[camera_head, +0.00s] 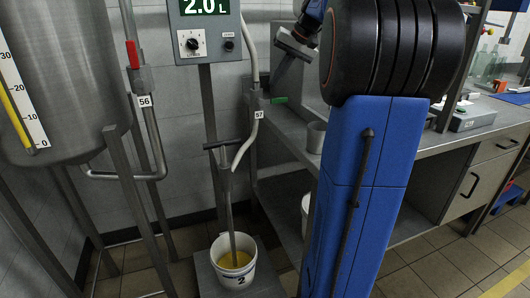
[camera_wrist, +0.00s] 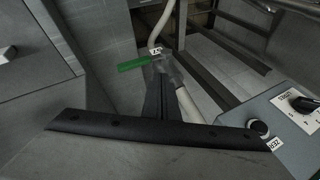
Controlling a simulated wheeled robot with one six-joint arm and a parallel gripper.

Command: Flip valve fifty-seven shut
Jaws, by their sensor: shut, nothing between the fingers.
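Valve fifty-seven (camera_head: 254,101) sits on the pale hose line, with a white "57" tag (camera_head: 258,114) just below it. Its green lever (camera_head: 279,100) sticks out sideways to the right, across the upright line. In the wrist view the green lever (camera_wrist: 133,63) points left from the valve, and the tag (camera_wrist: 156,51) shows beside it. My gripper (camera_head: 275,82) is shut and empty, just above the valve in the head view. In the wrist view its dark fingers (camera_wrist: 161,80) overlap the valve body, hiding part of it; I cannot tell whether they touch.
Valve 56 (camera_head: 134,68) with an upright red lever stands left, by the steel tank (camera_head: 60,75). The control box (camera_head: 205,30) reads 2.0 L. A white bucket (camera_head: 249,275) of yellow liquid stands below the hose. A grey bench (camera_head: 425,160) lies right, with a grey cup (camera_head: 316,137).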

